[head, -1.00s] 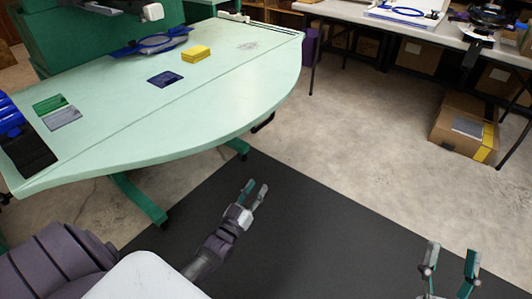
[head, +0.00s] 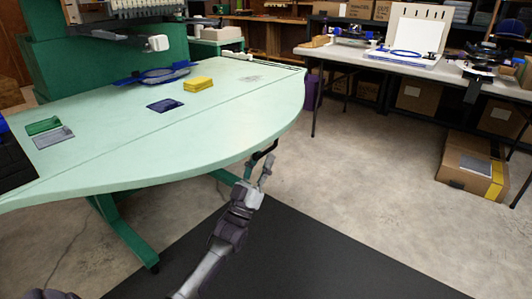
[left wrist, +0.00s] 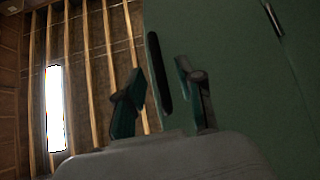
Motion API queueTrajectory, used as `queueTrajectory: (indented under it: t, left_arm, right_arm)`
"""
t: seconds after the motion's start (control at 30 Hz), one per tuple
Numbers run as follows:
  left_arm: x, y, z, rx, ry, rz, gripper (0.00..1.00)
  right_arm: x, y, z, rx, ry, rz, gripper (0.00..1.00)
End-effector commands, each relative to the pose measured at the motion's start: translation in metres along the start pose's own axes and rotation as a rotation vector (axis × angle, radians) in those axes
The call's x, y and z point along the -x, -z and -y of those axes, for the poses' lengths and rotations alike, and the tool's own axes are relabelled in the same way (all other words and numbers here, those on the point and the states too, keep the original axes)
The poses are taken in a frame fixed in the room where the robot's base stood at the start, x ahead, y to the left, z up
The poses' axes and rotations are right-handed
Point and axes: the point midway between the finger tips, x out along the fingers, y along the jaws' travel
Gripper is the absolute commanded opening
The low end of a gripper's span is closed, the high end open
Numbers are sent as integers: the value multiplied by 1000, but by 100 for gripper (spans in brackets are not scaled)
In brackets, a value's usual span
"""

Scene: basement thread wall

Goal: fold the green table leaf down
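The pale green table leaf (head: 215,142) is the curved front part of the table top, in front of a thin straight seam. It lies level with the rest of the top. In the left wrist view its green underside (left wrist: 230,60) fills the right side, with a black bar (left wrist: 159,75) on it. A black piece (head: 262,151) shows under the leaf's front edge in the head view. My left gripper (head: 261,168) is open just below that edge, close to the black piece. In the left wrist view its fingers (left wrist: 160,95) are apart, with the bar beyond them.
A yellow block (head: 198,84), a dark blue patch (head: 165,105) and a blue hoop (head: 160,74) are on the table top. Green table legs (head: 128,235) stand below. A dark mat (head: 290,260) covers the floor in front. Open concrete floor lies to the right.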

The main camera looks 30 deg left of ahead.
Motion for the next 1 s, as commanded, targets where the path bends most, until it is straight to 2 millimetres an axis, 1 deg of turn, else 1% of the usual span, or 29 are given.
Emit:
queueTrajectory:
  t: [0.03,0.1,0.2,0.33,0.57,0.67,0.8,1.0]
  left_arm:
    - [-8,0,0,0,-1,-2,37]
    - [-17,-1,0,1,-1,-2,37]
    - [-26,-1,0,1,0,1,37]
    - [-31,-1,0,1,0,2,37]
    - [-32,0,0,1,-1,-1,37]
    - [-33,1,0,1,-1,-3,23]
    - [-33,2,0,1,0,-4,0]
    - [-33,2,0,1,0,-4,0]
  right_arm:
    - [3,0,0,0,0,-1,57]
    - [4,-1,0,0,0,-1,57]
    - [5,-1,0,0,0,-1,57]
    - [6,-1,0,-1,0,-1,57]
    - [6,-1,0,-1,-1,-1,57]
    - [6,-1,0,-1,-1,-1,57]
    - [5,-1,0,-1,-1,-1,57]
    - [6,-1,0,0,-1,-1,57]
